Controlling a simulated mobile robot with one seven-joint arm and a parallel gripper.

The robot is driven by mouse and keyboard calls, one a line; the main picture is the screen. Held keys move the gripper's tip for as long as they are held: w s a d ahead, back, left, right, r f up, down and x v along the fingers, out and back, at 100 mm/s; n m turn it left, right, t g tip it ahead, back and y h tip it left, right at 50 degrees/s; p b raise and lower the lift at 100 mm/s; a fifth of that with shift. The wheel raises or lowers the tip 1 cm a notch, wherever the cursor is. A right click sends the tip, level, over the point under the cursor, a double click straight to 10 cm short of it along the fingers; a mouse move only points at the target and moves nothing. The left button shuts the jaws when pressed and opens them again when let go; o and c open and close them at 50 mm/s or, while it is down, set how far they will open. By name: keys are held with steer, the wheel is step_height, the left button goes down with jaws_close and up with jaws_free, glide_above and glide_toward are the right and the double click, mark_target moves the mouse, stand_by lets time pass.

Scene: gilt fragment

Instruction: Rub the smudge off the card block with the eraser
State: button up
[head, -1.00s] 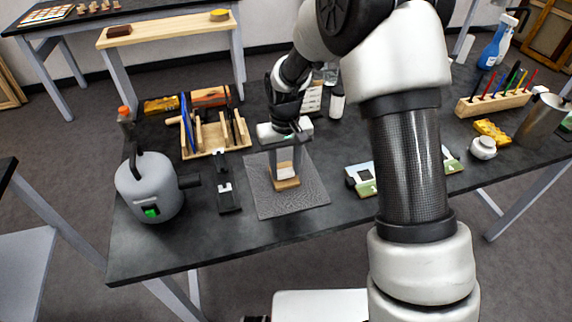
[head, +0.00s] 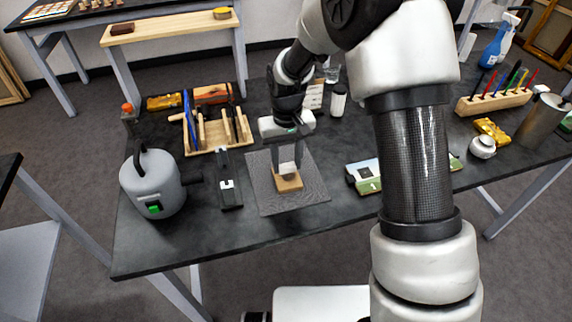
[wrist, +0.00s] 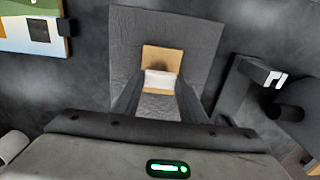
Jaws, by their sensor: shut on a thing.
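The card block (head: 289,184) is a small tan block on a grey textured mat (head: 309,194). It also shows in the wrist view (wrist: 153,54), with a dark smudge (wrist: 161,65) on its top just beyond the eraser. The white eraser (wrist: 160,80) is between the fingers of my gripper (wrist: 159,84). In the head view the eraser (head: 287,168) is over the block, and my gripper (head: 286,170) points down at it. My gripper is shut on the eraser. I cannot tell whether the eraser touches the block. The eraser hides part of the block's top.
A black stand (head: 229,182) and a grey canister (head: 152,187) are left of the mat. A wooden rack of tools (head: 217,132) is behind left. Bare table lies in front of the mat.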

mark_target(287, 166)
steer(key=shift+r+p, duration=1.6)
steer(key=shift+r, duration=1.2)
steer(key=shift+f, duration=0.15)
